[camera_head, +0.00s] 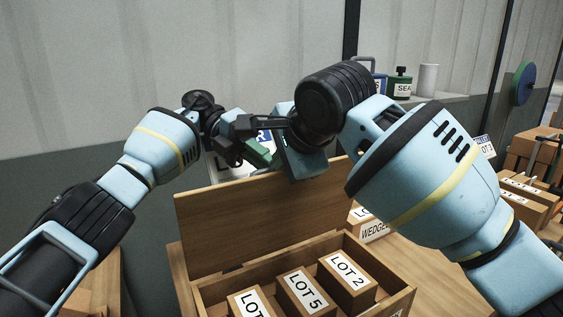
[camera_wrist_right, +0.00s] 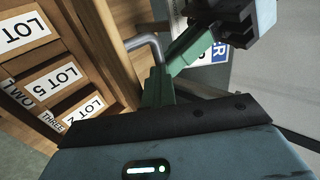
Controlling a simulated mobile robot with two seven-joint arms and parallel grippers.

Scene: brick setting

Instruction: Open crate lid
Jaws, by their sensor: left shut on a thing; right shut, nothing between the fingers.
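The wooden crate (camera_head: 401,304) stands at the bottom middle of the head view. Its lid (camera_head: 240,222) is raised, standing steeply at the back edge. In the right wrist view, a bent grey handle (camera_wrist_right: 145,43) sticks out from the lid. My left gripper (camera_head: 260,153) is behind the lid's top edge, its green fingers shut on the handle; they also show in the right wrist view. My right gripper (camera_wrist_right: 157,88) is shut and empty, its green fingertips close beside the handle; I cannot tell whether they touch. In the head view its fingers are hidden behind its own body.
Blocks labelled LOT 5 (camera_head: 307,291) and LOT 2 (camera_head: 347,281) stand inside the crate. A WEDGES box (camera_head: 375,232) stands behind it to the right. A ledge at the back holds a dark bottle (camera_head: 400,83) and a white cylinder (camera_head: 427,80). More boxes stand at the far right.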

